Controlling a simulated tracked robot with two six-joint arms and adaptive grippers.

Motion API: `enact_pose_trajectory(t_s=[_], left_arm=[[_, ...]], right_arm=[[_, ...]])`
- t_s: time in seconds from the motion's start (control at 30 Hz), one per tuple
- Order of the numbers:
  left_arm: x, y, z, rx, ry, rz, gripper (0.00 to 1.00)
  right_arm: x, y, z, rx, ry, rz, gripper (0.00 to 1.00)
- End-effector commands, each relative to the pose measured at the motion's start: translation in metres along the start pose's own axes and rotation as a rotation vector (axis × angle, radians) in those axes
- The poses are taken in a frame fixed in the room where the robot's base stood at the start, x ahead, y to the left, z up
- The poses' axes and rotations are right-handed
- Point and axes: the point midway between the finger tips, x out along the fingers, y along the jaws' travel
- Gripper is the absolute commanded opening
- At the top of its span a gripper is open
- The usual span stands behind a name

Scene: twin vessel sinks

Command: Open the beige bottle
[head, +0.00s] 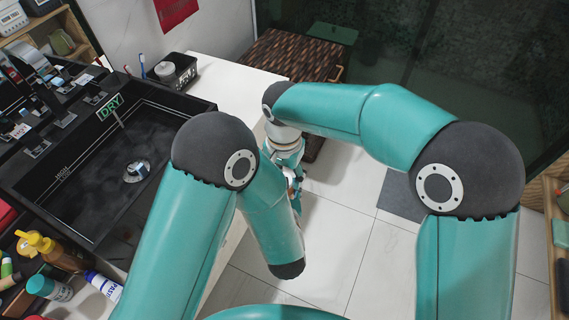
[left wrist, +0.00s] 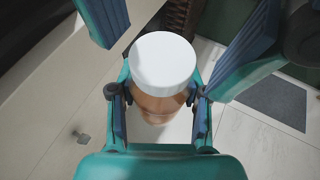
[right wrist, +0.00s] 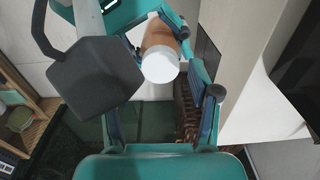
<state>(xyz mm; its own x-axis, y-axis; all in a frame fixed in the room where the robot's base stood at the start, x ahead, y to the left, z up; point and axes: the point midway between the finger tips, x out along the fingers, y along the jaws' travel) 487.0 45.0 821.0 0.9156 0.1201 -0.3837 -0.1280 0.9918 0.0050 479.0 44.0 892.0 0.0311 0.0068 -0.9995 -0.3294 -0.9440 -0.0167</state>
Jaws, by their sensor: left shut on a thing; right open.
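The beige bottle (left wrist: 158,103) has a brownish-beige body and a wide white cap (left wrist: 163,62). My left gripper (left wrist: 158,112) is shut on its body, with one finger on each side, and the cap stands clear of those fingers. In the right wrist view the bottle's body (right wrist: 160,38) shows at the top, with the cap (right wrist: 160,66) facing that camera. My right gripper (right wrist: 160,112) is open, its fingers spread wider than the cap, and the cap is just beyond them. In the head view my arms mostly hide the grippers, and I cannot make out the bottle.
A black sink (head: 95,165) and a white counter (head: 225,82) are at the left. A yellow-capped bottle (head: 55,250) and a teal-capped container (head: 48,288) stand at the lower left. A brown woven cabinet (head: 300,55) stands behind the arms. Pale floor tiles (head: 345,215) are clear.

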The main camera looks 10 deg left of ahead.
Motion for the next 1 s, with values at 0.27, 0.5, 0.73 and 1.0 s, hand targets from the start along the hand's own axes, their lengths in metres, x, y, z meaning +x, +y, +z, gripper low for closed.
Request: enact_pose_trajectory(t_s=[0.27, 0.5, 0.73, 1.0], left_arm=[[0.0000, 0.0000, 0.0001, 0.000, 0.000, 0.000, 0.00], [0.0000, 0.0000, 0.0001, 0.000, 0.000, 0.000, 0.00], [0.0000, 0.0000, 0.0001, 0.000, 0.000, 0.000, 0.00], [0.0001, 0.0002, 0.0001, 0.000, 0.000, 0.001, 0.00]], right_arm=[[0.0130, 0.0003, 0.0003, 0.000, 0.000, 0.001, 0.61], [0.0128, 0.0002, 0.0002, 0.000, 0.000, 0.000, 0.50], [0.0126, 0.0003, 0.0002, 0.000, 0.000, 0.001, 0.11], [0.0125, 0.0005, 0.0002, -0.078, 0.000, 0.001, 0.00]])
